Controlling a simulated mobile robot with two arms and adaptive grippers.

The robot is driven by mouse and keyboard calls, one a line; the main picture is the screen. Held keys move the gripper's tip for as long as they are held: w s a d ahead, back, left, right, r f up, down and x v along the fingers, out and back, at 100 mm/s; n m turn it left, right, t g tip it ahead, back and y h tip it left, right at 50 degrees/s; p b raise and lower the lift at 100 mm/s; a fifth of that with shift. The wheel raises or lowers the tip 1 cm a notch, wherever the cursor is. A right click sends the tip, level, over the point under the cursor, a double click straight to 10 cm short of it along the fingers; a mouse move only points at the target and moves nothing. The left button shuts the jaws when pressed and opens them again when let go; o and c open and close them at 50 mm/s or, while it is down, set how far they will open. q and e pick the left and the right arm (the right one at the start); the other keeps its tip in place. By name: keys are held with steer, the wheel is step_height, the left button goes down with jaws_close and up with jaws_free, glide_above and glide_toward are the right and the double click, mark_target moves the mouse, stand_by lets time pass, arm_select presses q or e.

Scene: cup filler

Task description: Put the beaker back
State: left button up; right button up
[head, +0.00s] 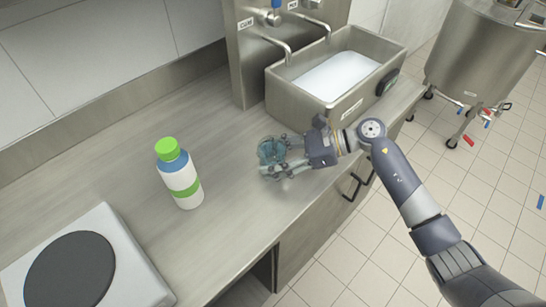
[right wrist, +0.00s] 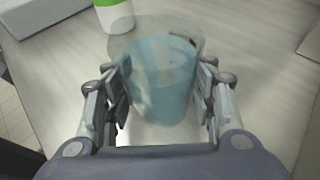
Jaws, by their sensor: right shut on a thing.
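The beaker (head: 268,150) is a clear cup with a bluish content or tint. My right gripper (head: 284,160) is shut on it, with fingers on both sides, at the counter's middle. In the right wrist view the beaker (right wrist: 158,75) stands between the two finger pads of the gripper (right wrist: 160,100), its open rim facing up and away. I cannot tell whether its base touches the counter. My left gripper is not in view.
A white bottle (head: 187,198) with green cap stands left of the beaker. A hot plate (head: 130,262) is at the lower left. A steel sink (head: 300,105) with taps (head: 283,48) is behind. The counter (head: 120,165) is bare between them. A steel tank (head: 485,60) stands on the floor.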

steer(key=shift+f+b, duration=0.2)
steer(key=shift+b, duration=0.1)
steer(key=o, duration=1.2)
steer(key=shift+r, duration=0.1)
steer(key=shift+r, duration=0.1)
steer(key=shift+r+p, duration=0.15)
steer(key=shift+p, duration=0.3)
steer(key=b+v, duration=0.3)
steer(key=v, duration=0.8)
steer(key=shift+f, duration=0.2)
steer(key=shift+d+r, duration=0.3)
steer(key=shift+d, duration=0.2)
